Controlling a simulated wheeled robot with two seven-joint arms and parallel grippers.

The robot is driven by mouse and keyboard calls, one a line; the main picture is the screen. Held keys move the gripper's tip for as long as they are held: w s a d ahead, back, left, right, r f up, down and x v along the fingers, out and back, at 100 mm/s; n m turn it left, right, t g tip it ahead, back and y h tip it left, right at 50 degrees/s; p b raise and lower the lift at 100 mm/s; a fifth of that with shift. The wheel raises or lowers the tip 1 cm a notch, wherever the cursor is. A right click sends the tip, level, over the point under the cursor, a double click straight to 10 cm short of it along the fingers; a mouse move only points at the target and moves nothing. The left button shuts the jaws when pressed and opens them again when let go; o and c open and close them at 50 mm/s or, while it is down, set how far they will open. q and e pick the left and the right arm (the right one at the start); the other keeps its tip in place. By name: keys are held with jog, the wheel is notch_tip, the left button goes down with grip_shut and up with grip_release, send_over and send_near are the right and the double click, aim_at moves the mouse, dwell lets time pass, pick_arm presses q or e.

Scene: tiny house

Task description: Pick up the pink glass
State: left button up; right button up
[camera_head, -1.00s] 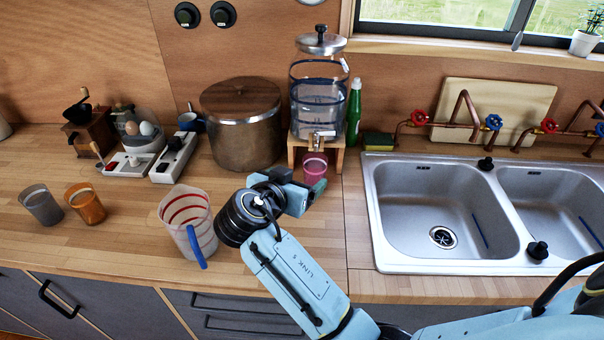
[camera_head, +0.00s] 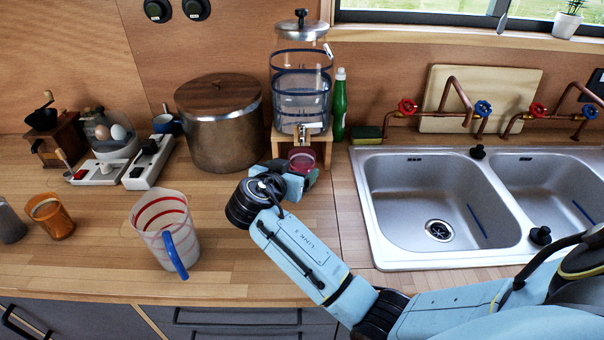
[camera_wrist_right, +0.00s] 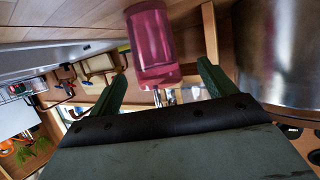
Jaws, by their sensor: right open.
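The pink glass (camera_head: 302,158) stands on the counter in front of the water dispenser's wooden stand, under its tap. My right gripper (camera_head: 296,180) is just in front of it, and its arm and fingers hide the glass's lower part in the head view. In the right wrist view the pink glass (camera_wrist_right: 153,45) lies ahead of the two fingers (camera_wrist_right: 158,88), which are spread apart with nothing held. The glass lines up with the gap between them. My left gripper is in neither view.
The water dispenser (camera_head: 301,85) stands behind the glass, with a large metal pot (camera_head: 219,135) to its left and a green bottle (camera_head: 340,105) to its right. A measuring jug (camera_head: 160,228) is at the front left. The sink (camera_head: 420,190) is to the right.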

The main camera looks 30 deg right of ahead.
aim_at(306, 159)
jog(key=x, duration=0.5)
jog(key=shift+d+r, duration=0.1)
jog(key=shift+d, duration=0.25)
jog(key=shift+s, duration=0.1)
jog(key=c, duration=1.2)
jog(key=shift+c, duration=0.9)
jog(key=shift+r, duration=0.25)
